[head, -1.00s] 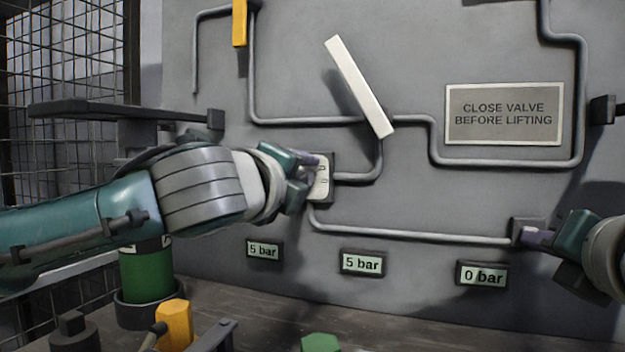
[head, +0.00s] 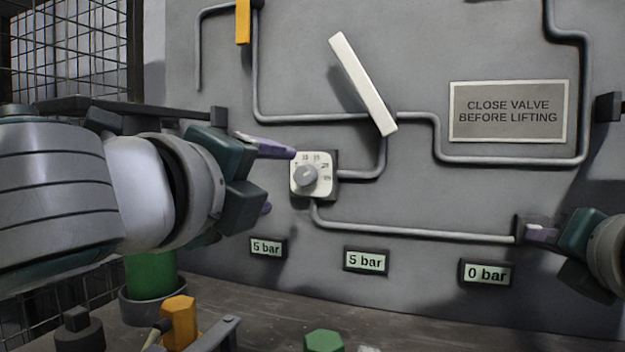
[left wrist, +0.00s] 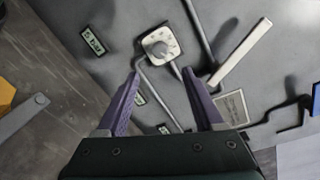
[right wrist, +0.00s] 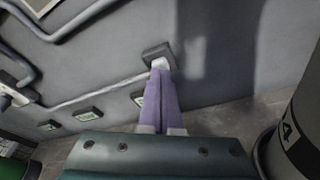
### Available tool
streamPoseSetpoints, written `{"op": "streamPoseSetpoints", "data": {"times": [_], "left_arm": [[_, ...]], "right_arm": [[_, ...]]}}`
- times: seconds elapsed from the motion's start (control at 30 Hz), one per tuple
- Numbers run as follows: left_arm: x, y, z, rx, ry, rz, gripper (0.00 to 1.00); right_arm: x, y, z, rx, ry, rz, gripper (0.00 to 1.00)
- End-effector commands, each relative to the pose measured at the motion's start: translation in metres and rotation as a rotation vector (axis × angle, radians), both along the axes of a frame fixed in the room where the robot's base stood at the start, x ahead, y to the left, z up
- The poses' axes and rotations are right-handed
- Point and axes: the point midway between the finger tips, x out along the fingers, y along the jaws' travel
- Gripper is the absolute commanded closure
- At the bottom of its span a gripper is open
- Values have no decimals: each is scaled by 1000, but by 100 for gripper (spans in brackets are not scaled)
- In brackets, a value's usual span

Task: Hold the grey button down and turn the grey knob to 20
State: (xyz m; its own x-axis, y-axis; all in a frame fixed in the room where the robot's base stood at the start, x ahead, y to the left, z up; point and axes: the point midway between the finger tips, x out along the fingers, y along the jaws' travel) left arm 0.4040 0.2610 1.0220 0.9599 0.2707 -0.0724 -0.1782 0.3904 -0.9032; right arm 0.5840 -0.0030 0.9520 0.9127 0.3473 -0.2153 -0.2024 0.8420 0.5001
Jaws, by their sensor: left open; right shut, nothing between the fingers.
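The grey knob (head: 306,176) sits on a white dial plate (head: 327,188) with printed numbers, mounted on the grey panel. It also shows in the left wrist view (left wrist: 159,48). My left gripper (head: 272,180) is open and empty, apart from the knob and to its left, with its fingers spread toward it. The button housing (head: 522,226) is at the panel's lower right, and the light button face (right wrist: 160,63) shows at my right fingertips. My right gripper (head: 538,235) is shut with nothing between its fingers. Its tips are against or right at the button; exact contact is partly hidden.
A white bar lever (head: 362,85) slants above the knob's right. Pipes (head: 420,234) run across the panel. Small displays read 5 bar (head: 267,248), 5 bar (head: 366,261) and 0 bar (head: 487,274). A sign (head: 508,112) says to close the valve before lifting. Hex pieces (head: 178,320) stand on the bench.

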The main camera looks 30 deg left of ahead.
Motion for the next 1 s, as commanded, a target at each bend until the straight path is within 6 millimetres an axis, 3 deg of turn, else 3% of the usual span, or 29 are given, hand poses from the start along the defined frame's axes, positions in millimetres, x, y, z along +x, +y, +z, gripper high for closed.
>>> {"op": "streamPoseSetpoints", "data": {"times": [0.2,0.73,0.87,1.0], "left_arm": [[-11,-3,1,0,0,1,31],[-9,-2,1,1,0,1,31],[0,0,0,1,-1,3,31],[22,7,0,2,-3,5,31]], "right_arm": [[0,0,0,0,0,-1,100],[0,0,0,0,0,-1,100],[0,0,0,0,0,-1,100],[0,0,0,0,0,-1,100]]}}
